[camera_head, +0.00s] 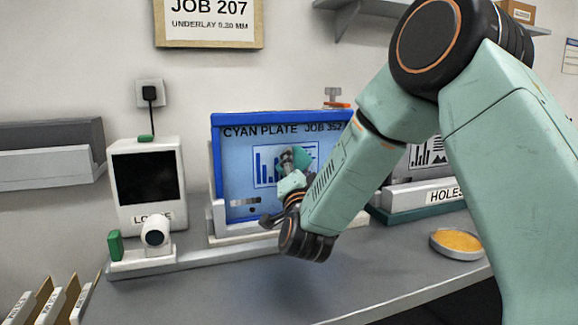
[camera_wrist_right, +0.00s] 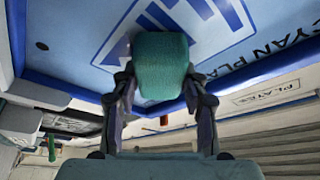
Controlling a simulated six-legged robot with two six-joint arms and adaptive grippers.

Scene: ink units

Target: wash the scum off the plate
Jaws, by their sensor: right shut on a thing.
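The cyan plate (camera_head: 238,157), a light blue panel with a dark blue edge and printed bars, stands upright in a pale holder on the bench. My right gripper (camera_head: 289,184) is in front of it. In the right wrist view my right gripper (camera_wrist_right: 160,88) is shut on a teal block, perhaps a sponge (camera_wrist_right: 161,62). The block is at the plate's printed face (camera_wrist_right: 70,50); I cannot tell if it touches. My arm and gripper hide the plate's lower right part. I cannot make out scum on the visible face. My left gripper is not in view.
A white device with a dark screen (camera_head: 146,178) stands left of the plate. A dish of orange-yellow material (camera_head: 457,241) is at the right. The front middle of the bench (camera_head: 240,285) is clear.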

